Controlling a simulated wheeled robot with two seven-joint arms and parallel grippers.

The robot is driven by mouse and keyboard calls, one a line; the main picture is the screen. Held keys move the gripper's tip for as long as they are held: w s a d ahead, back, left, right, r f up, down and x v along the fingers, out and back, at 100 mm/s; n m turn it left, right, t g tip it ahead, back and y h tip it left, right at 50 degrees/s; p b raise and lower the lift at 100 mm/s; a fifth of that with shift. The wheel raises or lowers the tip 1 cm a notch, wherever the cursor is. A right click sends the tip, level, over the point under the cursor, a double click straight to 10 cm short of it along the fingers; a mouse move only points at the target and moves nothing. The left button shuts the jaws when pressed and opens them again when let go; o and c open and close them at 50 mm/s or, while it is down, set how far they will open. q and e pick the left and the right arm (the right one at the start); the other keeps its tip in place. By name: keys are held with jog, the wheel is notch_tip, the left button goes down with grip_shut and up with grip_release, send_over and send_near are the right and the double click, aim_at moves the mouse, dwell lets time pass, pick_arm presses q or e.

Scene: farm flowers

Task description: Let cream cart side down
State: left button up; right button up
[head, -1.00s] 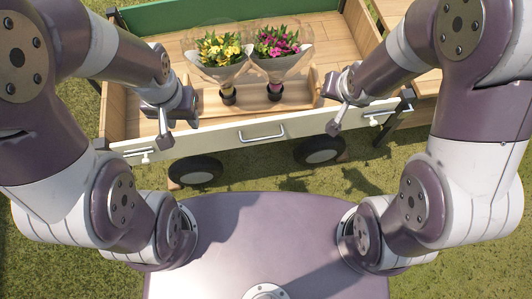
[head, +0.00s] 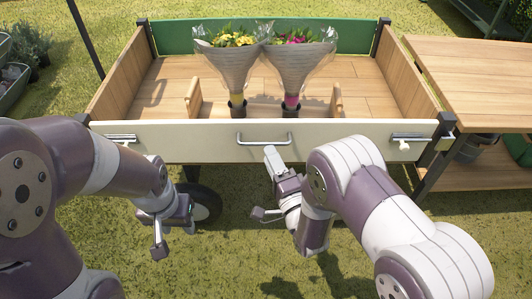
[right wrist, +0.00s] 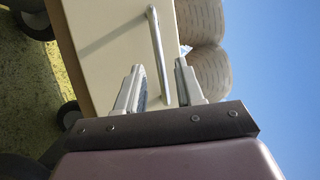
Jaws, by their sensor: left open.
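The cream cart side (head: 200,143) stands upright along the front of the wooden cart. A metal handle (head: 264,139) sits at its middle. Latches show at its left end (head: 122,138) and right end (head: 408,137). My right gripper (head: 267,185) is just in front of and below the handle. In the right wrist view my right gripper (right wrist: 161,88) is open, with the handle bar (right wrist: 159,55) lined up between its fingers; I see no grip on it. My left gripper (head: 174,232) is open and empty, low before the side's left part.
Two wrapped bouquets, yellow (head: 230,60) and pink (head: 294,60), stand in the cart behind the side. A wooden table (head: 480,80) adjoins the cart on the right. A wheel (head: 203,203) is under the cart. Grass in front is free.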

jog(key=shift+x, duration=1.9)
grip_shut()
jog(key=shift+b, duration=0.3)
jog(key=shift+f, duration=0.1)
